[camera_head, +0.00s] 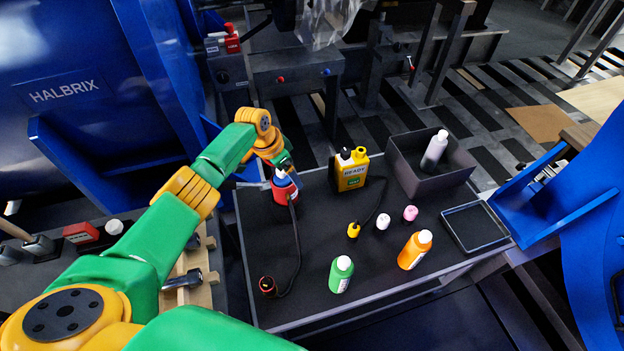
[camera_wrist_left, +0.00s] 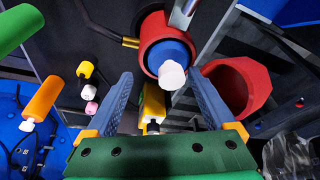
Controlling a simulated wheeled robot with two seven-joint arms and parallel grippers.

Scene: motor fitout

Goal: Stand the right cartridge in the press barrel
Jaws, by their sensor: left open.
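A blue cartridge (camera_wrist_left: 172,50) with a white tip stands inside a round red press barrel (camera_wrist_left: 148,27). In the head view the barrel (camera_head: 284,195) is at the table's left back, with the blue cartridge (camera_head: 283,181) partly hidden under my arm. My left gripper (camera_wrist_left: 160,75) is open, its fingers either side of the white tip, apparently not touching it. In the head view the left gripper (camera_head: 284,164) is just above the barrel. A green cartridge (camera_head: 341,274) and an orange cartridge (camera_head: 415,250) stand on the table. My right gripper is not in view.
A yellow unit (camera_head: 352,171) marked READY stands right of the barrel. A grey bin (camera_head: 418,188) holds a white-capped grey bottle (camera_head: 434,150). An open red cup (camera_wrist_left: 240,85) sits beside the barrel. A black cable (camera_head: 298,240) crosses the table.

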